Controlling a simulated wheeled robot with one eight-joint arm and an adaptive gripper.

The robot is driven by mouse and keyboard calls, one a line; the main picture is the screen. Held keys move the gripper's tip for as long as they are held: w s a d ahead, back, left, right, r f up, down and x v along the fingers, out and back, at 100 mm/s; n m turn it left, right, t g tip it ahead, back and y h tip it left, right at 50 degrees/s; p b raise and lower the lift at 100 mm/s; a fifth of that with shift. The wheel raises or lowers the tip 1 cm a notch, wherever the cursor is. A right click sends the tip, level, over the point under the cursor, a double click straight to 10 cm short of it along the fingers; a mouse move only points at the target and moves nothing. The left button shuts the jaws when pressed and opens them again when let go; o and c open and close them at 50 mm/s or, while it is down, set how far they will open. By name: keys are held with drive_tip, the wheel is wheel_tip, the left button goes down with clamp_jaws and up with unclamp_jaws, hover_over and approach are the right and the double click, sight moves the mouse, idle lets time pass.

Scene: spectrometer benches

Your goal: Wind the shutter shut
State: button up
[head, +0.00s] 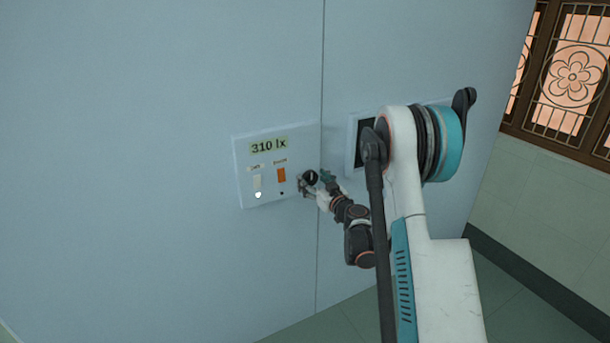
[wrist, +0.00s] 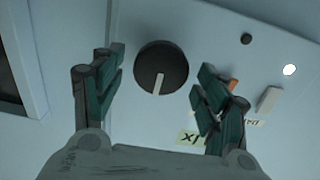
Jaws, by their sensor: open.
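A round black knob (head: 309,177) sits at the right end of a white wall panel (head: 248,182). In the wrist view the knob (wrist: 160,62) is face-on, and its white pointer line runs down toward the picture's bottom. My gripper (head: 318,186) is at the knob. In the wrist view my gripper (wrist: 160,80) is open, with one green-padded finger on each side of the knob and gaps between pads and knob. A dark framed window (head: 364,140) right of the panel is partly hidden by my arm; whether it holds the shutter I cannot tell.
The panel has a "310 lx" display (head: 268,145), a white switch (head: 257,183) with a lit white lamp (head: 258,195) below, and an orange switch (head: 281,175) with a dark lamp (head: 282,193). A latticed window (head: 573,70) is at far right.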

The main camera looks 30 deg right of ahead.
drive_tip(key=shift+w, duration=0.45)
drive_tip(key=shift+r, duration=0.1)
drive_tip(key=c, duration=1)
